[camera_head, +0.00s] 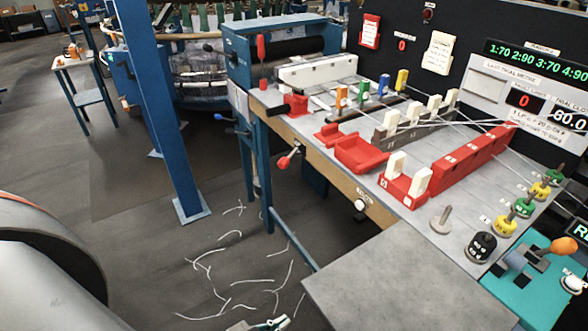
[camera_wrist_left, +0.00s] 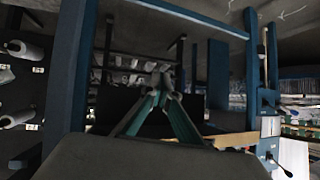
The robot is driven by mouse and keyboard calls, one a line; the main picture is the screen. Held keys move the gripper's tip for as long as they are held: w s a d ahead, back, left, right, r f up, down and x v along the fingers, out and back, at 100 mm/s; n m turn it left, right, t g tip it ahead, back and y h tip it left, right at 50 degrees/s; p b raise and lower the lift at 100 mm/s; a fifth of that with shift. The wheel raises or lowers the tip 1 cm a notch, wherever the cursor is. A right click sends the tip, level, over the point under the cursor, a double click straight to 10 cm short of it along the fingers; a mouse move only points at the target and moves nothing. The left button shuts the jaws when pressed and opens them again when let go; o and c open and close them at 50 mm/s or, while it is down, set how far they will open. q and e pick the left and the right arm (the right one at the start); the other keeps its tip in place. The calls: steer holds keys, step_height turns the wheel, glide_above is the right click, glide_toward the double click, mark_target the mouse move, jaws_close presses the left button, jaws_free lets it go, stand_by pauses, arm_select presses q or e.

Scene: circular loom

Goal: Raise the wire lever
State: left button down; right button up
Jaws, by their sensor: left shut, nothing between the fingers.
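Several levers show, and I cannot tell by a label which is the wire lever. A lever with a red knob (camera_head: 284,162) sticks out from the front edge of the bench, pointing down and left. A red-handled lever (camera_head: 261,48) stands upright by the blue roller frame. An orange-knobbed lever (camera_head: 563,245) sits on a teal base at the right. My left gripper (camera_head: 268,325) barely shows at the bottom edge of the head view, well below the bench and apart from every lever. In the left wrist view its fingers (camera_wrist_left: 163,84) are closed together and empty. My right gripper is out of view.
The grey bench (camera_head: 345,285) holds red trays, white blocks and coloured knobs. A blue post (camera_head: 165,110) stands left of the bench, with a blue bench leg (camera_head: 262,170) beyond it. Loose white wire pieces (camera_head: 235,290) lie on the otherwise open floor.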

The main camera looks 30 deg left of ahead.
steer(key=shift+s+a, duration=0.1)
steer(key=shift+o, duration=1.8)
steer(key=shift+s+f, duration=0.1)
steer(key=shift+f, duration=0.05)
arm_select(q)
steer(key=w+a+r+m+t+y+b, duration=0.1)
steer(key=w+a+r+m, duration=0.15)
steer(key=w+r, duration=0.35)
steer(key=w+a+r+m+t+y+b, duration=0.15)
steer(key=w+r+m, duration=0.25)
steer(key=w, duration=0.5)
steer(key=w+a+r+m+t+y, duration=0.1)
steer(key=w+a+r+t+y, duration=0.1)
steer(key=w+r, duration=0.2)
steer(key=w+a+r+m+t+y, duration=0.1)
steer(key=w+r+y, duration=0.1)
steer(key=r, duration=0.8)
steer(key=shift+w+a+t, duration=0.35)
steer(key=shift+w, duration=0.5)
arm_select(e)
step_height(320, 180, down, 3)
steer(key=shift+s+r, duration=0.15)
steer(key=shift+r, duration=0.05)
arm_select(q)
steer(key=shift+w, duration=0.1)
